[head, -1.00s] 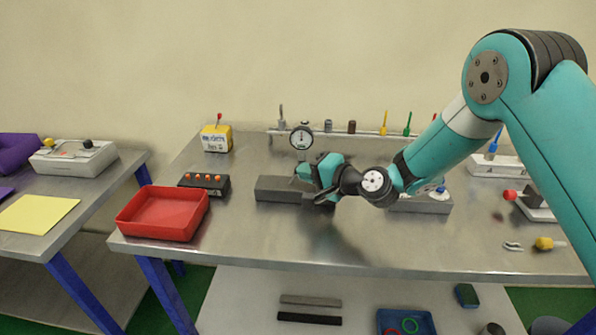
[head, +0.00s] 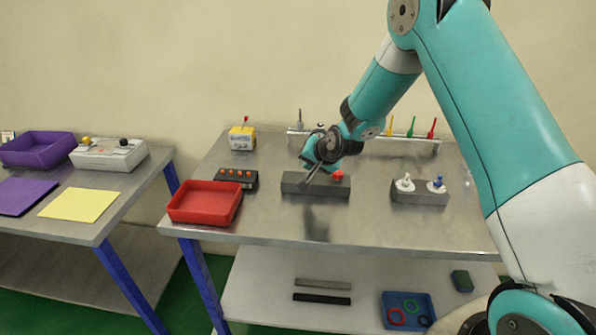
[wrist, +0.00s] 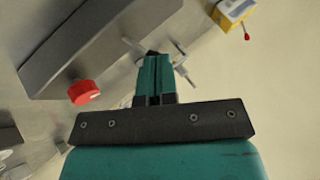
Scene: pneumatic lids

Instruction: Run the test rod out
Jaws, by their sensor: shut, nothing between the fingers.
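A dark grey block (head: 298,187) lies on the metal table in the head view, with a red knob (head: 338,175) at its right end. In the wrist view the block (wrist: 95,40) is at upper left and the red knob (wrist: 84,92) is left of the fingers. My gripper (head: 307,181) appears over the block's middle in the head view, left of the red knob. In the wrist view my gripper (wrist: 154,72) is shut and empty. A pale, thin-armed fitting (wrist: 182,66) shows beside the fingertips, partly hidden. I cannot tell which part is the test rod.
A red tray (head: 205,219) and a panel with orange buttons (head: 237,186) are left of the block. A yellow box with a red lever (head: 242,139) stands behind them. A second block (head: 420,198) with white and blue fittings is at right. The table front is clear.

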